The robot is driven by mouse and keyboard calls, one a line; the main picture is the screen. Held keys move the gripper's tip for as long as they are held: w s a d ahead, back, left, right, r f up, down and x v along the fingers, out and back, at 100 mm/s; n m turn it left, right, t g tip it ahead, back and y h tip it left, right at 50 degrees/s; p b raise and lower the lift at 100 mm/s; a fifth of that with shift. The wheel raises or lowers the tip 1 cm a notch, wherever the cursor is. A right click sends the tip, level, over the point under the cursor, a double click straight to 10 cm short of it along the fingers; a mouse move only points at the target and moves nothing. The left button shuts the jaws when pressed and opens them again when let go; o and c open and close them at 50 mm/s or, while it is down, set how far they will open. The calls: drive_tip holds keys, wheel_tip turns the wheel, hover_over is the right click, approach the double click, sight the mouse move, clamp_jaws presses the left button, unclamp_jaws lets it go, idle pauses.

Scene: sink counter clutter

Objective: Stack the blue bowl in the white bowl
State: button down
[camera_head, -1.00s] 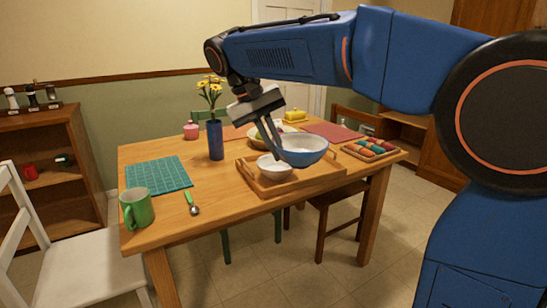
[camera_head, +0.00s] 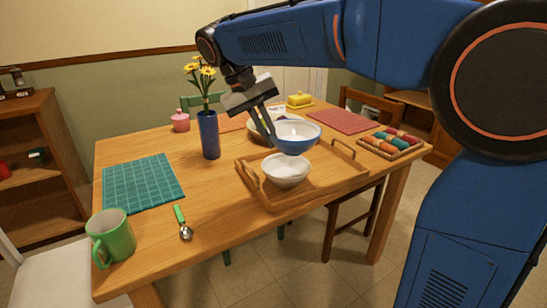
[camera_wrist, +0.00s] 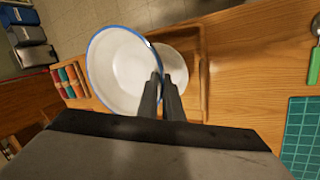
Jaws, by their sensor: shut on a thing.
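The blue bowl (camera_head: 297,138), blue outside and white inside with a blue rim, is held in the air by my gripper (camera_head: 270,136), which is shut on its left rim. The white bowl (camera_head: 286,170) sits upright on the wooden tray (camera_head: 330,176). In the head view the blue bowl is above and slightly behind and right of the white bowl. In the wrist view my gripper (camera_wrist: 163,88) pinches the rim of the blue bowl (camera_wrist: 118,70), which partly covers the white bowl (camera_wrist: 176,64). The two bowls look apart, though the exact gap is hard to tell.
A blue vase with yellow flowers (camera_head: 208,135) stands left of the gripper. A box of coloured rolls (camera_head: 390,144) lies right of the tray. A green mug (camera_head: 110,237), spoon (camera_head: 183,224) and teal mat (camera_head: 143,183) are left.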

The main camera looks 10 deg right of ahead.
drive_tip(key=shift+f, duration=3.15)
drive_tip(key=shift+f, duration=0.45)
drive_tip(key=c, duration=1.9)
unclamp_jaws()
